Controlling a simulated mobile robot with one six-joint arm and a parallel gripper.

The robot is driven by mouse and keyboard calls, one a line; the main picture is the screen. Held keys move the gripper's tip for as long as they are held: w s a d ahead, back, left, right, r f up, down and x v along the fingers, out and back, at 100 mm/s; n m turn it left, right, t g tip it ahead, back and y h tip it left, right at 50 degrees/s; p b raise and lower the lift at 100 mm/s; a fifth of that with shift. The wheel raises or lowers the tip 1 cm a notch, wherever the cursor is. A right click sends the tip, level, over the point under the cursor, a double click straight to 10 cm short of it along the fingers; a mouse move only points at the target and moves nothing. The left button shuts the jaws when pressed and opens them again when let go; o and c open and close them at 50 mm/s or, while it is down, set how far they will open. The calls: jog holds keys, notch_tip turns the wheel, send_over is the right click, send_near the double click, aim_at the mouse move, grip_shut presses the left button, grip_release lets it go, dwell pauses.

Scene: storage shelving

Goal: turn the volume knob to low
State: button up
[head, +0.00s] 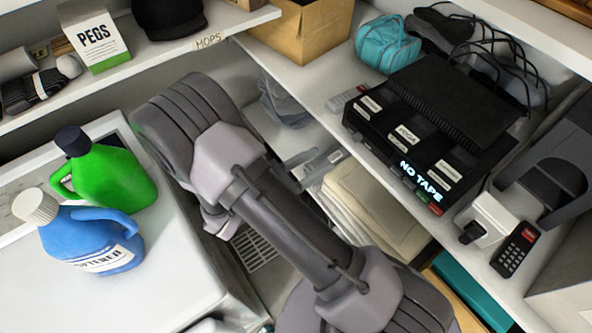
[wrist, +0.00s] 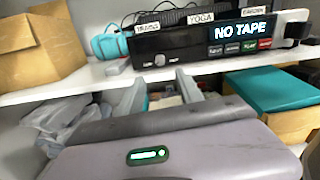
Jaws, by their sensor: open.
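The black tape player stands on the white shelf in the head view (head: 440,110) and at the top of the wrist view (wrist: 190,45). Its display reads NO TAPE. A small round grey knob (wrist: 158,58) sits low on the left of its front, with tiny unreadable marks on either side. Its pointer setting is too small to tell. My gripper (wrist: 158,86) is open and empty, its two grey fingers apart, below and in front of the knob and not touching it. I cannot make out the knob in the head view.
A cardboard box (wrist: 42,45) and a teal bundle (wrist: 108,45) stand left of the player. A white shelf edge (wrist: 90,80) runs above my fingers. Green (head: 115,178) and blue (head: 85,238) bottles stand on the white machine.

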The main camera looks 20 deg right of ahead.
jog(key=v, duration=0.7)
jog(key=s+d+m+g+y+b, duration=0.6)
jog(key=s+m+g+y+b, duration=0.25)
jog(key=m, duration=0.55)
jog(key=s+a+r+m+t+y+b, duration=0.3)
jog(key=a+r+m+t+y+b, duration=0.2)
jog(key=m, duration=0.8)
jog(key=t+y+b, duration=0.1)
jog(key=t+y, duration=0.2)
jog(key=y, duration=0.2)
jog(key=shift+a, duration=0.35)
jog(key=shift+t+y, duration=0.25)
